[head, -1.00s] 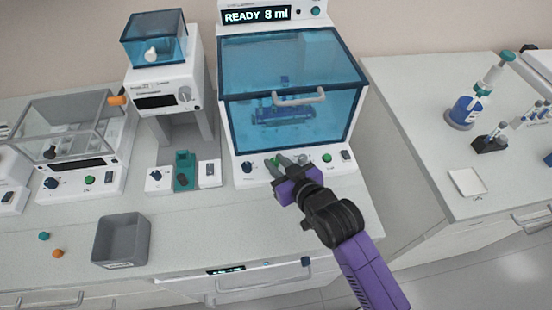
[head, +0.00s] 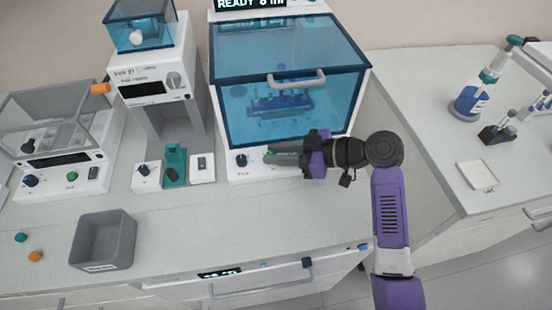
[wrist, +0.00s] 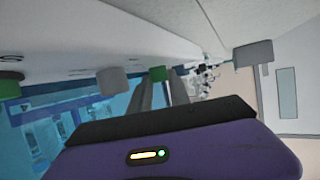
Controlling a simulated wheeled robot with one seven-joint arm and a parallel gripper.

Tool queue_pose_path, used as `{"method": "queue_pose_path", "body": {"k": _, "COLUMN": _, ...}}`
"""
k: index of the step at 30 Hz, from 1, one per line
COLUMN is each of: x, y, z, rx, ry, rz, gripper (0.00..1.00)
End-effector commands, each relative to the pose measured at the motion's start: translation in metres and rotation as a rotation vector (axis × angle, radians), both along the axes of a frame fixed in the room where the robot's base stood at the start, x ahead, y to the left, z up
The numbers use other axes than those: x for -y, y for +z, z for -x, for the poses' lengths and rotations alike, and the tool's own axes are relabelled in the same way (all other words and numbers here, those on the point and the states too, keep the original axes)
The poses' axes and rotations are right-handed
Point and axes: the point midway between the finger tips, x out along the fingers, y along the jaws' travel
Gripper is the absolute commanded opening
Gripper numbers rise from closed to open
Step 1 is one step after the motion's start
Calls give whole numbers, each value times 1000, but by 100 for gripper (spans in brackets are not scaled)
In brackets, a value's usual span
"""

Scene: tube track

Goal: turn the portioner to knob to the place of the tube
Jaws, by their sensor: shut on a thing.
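The glass-fronted machine, seemingly the portioner, has a blue hood (head: 235,105) and a white front panel. Its display (head: 250,3), cut by the top edge, reads READY 8 ml. A dark blue knob (head: 241,160) sits at the panel's left end. My gripper (head: 273,153) lies along the panel, dark fingers pointing left, shut on a small green part (head: 269,152). That part also shows at the fingertips in the wrist view (wrist: 157,73). My gripper and arm hide the panel's right side. A blue rack (head: 282,103) is inside the hood; I cannot make out a tube there.
Left of the machine stand a white device (head: 150,80) and a small teal stand (head: 175,165). A grey bin (head: 103,240) is at the front left. The counter before the panel is clear.

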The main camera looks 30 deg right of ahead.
Motion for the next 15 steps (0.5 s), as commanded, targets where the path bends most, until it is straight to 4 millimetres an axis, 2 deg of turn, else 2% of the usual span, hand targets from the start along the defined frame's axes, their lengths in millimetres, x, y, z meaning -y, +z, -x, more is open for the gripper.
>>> {"method": "queue_pose_path", "body": {"k": 6, "x": 3, "y": -3, "z": -2, "rx": -3, "ry": 128, "rz": 2, "gripper": 0}}
{"method": "queue_pose_path", "body": {"k": 15, "x": 3, "y": -3, "z": -2, "rx": -7, "ry": 218, "rz": 3, "gripper": 0}}
